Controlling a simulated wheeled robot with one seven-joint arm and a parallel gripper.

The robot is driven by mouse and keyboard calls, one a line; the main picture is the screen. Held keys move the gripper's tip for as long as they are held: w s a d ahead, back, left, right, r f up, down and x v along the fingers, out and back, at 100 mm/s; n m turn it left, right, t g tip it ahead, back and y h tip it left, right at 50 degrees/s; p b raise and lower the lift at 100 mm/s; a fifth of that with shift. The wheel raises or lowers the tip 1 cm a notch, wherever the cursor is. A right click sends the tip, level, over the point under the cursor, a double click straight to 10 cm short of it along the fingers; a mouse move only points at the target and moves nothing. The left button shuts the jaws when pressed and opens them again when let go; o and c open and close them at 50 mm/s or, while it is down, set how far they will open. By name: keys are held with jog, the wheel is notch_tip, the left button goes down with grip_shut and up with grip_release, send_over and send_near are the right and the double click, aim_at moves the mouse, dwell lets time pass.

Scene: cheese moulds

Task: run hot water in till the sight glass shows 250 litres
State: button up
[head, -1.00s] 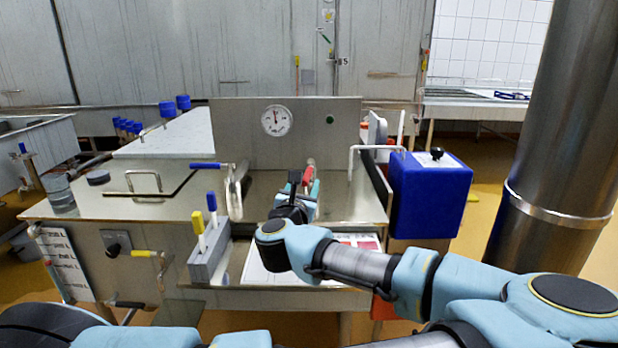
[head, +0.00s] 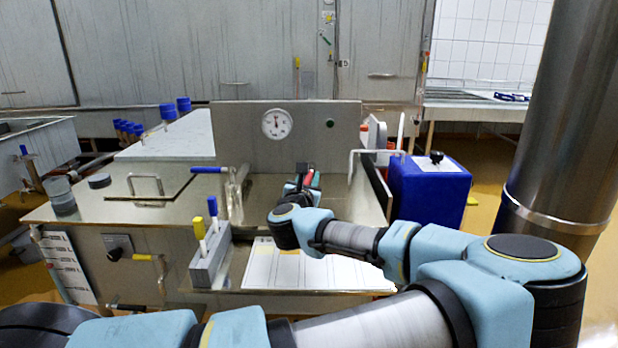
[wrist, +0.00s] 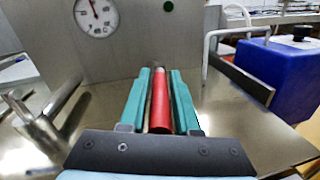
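The red lever handle (wrist: 160,103) runs between my gripper's (wrist: 161,98) two teal fingers in the wrist view. A finger lies along each side, close to it; I cannot tell whether they press on it. In the head view my gripper (head: 302,184) is above the steel vat's right half, and the red handle (head: 309,179) shows beside it. The scale plate (head: 70,268) with litre marks is on the vat's front left. The sight glass (head: 53,283) runs along its left edge; its level is too small to read. No running water can be seen.
A blue-handled lever (head: 207,170) stands left of my gripper. A round dial gauge (head: 276,124) is on the back panel. A grey block (head: 210,258) with yellow and blue handles and a paper sheet (head: 300,268) are at the front. A blue container (head: 428,195) stands right.

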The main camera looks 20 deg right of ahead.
grip_shut()
dwell(1.0)
